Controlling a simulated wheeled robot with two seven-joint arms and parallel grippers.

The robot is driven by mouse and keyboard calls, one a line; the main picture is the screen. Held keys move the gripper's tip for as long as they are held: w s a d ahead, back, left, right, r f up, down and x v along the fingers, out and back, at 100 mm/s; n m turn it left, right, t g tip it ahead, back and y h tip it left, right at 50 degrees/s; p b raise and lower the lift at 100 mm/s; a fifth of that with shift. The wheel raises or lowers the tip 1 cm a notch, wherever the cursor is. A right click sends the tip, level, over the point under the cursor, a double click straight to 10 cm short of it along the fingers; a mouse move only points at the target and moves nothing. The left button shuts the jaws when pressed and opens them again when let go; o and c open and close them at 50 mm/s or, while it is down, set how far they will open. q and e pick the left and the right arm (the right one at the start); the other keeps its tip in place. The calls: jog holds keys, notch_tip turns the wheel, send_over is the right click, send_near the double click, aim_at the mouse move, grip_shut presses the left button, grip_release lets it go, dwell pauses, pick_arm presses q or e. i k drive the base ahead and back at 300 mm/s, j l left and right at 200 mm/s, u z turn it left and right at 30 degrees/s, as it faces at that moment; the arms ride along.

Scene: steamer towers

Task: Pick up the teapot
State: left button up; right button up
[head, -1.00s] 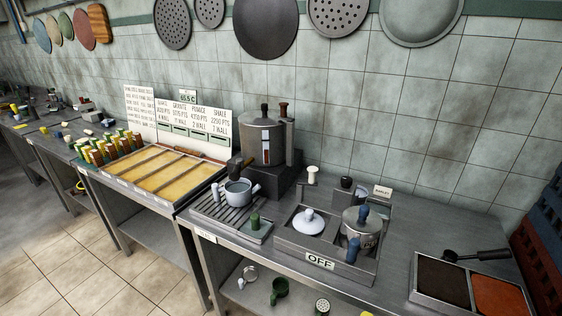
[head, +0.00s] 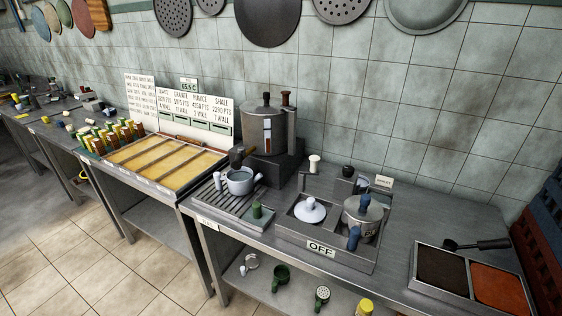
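A lidded metal pot (head: 358,228) with a blue knob and a blue side handle looks like the teapot. It stands upright in the right part of a grey tray (head: 293,249) marked OFF on the steel counter. A white domed lid or dish with a knob (head: 310,210) sits to its left in the same tray. A small open blue-grey pot (head: 240,186) with a pale handle stands on a slatted rack further left; I cannot rule out that it is the teapot. Neither of my grippers shows in the head view.
A tall metal urn (head: 262,137) stands on a dark block behind the rack. A bin of dark and orange contents (head: 441,276) lies at right with a scoop behind it. A yellow sectioned tray (head: 158,165) is at left. Bare counter (head: 395,262) separates the OFF tray and bin.

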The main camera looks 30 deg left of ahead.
aim_at(240, 180)
jog(key=u, duration=1.25)
